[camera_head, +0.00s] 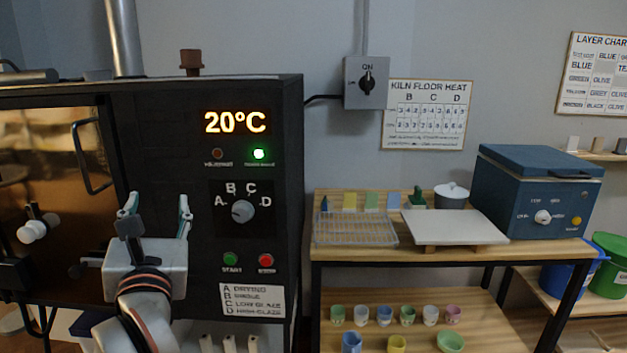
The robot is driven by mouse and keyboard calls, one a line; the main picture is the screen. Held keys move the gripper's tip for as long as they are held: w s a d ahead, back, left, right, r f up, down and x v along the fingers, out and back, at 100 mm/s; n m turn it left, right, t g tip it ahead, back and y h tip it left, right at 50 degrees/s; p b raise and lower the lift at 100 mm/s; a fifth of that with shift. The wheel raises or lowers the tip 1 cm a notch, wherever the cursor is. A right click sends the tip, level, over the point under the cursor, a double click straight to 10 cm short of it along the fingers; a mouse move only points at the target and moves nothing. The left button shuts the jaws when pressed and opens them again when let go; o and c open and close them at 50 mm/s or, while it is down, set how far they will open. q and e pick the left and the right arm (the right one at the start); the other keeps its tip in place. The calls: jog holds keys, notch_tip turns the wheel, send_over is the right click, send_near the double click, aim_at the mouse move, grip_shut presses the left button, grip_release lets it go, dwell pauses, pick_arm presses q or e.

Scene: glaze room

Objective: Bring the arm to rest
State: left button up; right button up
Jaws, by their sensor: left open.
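My left gripper (156,212) is in front of the black kiln (160,130), at the left of the head view. Its two fingers point up and stand apart, with nothing between them. It is left of the kiln's dial (242,211) and lower than the lit 20°C display (235,122). I cannot tell from this view how close the fingers are to the kiln front. My right gripper is not in view.
A wooden table (330,252) at the right holds a wire rack (355,229), a white slab (455,227) and a blue box (535,190). Several small cups stand on its lower shelf (470,320). A wall switch (366,83) reads ON.

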pick_arm(q)
jog(key=s+a+f+m+t+y, duration=0.25)
jog(key=s+f+m+t, duration=0.2)
jog(key=m, duration=0.45)
jog(key=s+d+f+m+g+h+p, duration=0.1)
jog(key=d+f+m+h, duration=0.35)
jog(key=f+m, duration=0.3)
jog(key=s+d+f+m+g+h, duration=0.1)
jog(key=s+d+f+m+h, duration=0.1)
jog(key=d+f+m+h, duration=0.45)
jog(key=s+d+f+m+g+h+p, duration=0.1)
jog(key=f+m+g+h, duration=0.15)
jog(key=f+m, duration=0.65)
jog(key=s+a+f+m+g+y, duration=0.1)
jog(key=s+f+m+g, duration=0.3)
jog(key=s+f, duration=0.4)
jog(key=s+a+f+m+g, duration=0.2)
jog(key=s+f, duration=0.6)
jog(key=f, duration=1.1)
jog(key=m+g, duration=0.2)
jog(key=m, duration=0.1)
jog(key=shift+a+m+g+y, duration=0.2)
jog(key=shift+m+g+y, duration=0.1)
jog(key=shift+y, duration=0.1)
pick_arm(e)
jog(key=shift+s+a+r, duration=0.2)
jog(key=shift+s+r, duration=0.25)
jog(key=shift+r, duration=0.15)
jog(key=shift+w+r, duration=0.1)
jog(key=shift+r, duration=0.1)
